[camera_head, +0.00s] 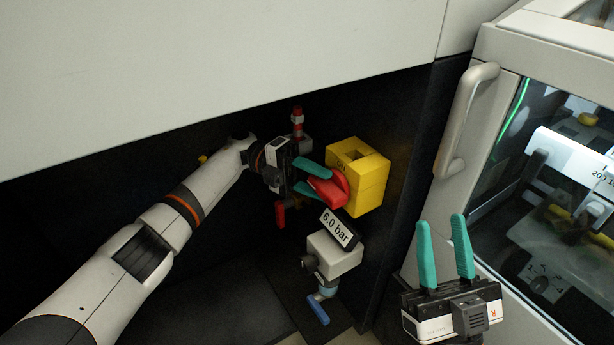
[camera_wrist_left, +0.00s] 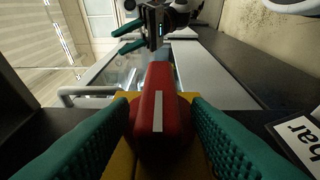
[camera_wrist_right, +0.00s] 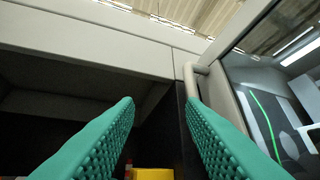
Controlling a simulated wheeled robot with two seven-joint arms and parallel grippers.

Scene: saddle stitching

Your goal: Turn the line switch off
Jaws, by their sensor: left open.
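The line switch is a red handle (camera_head: 330,189) on the front of a yellow box (camera_head: 371,185). In the left wrist view the red handle (camera_wrist_left: 160,113) shows a white stripe running lengthwise along its face. My left gripper (camera_head: 318,183) is at the handle, with one teal finger on each side of it. The jaws are open; I cannot tell whether either finger touches the handle. Part of the handle is hidden behind the fingers in the head view. My right gripper (camera_head: 446,220) is open and empty, low at the right, away from the switch.
A "6.0 bar" display (camera_head: 338,229) sits on a grey unit just below the yellow box, with a blue lever (camera_head: 318,310) under it. A red-topped fitting (camera_head: 297,121) stands behind my left gripper. A door handle (camera_head: 465,118) and a glazed door (camera_head: 560,180) are at the right.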

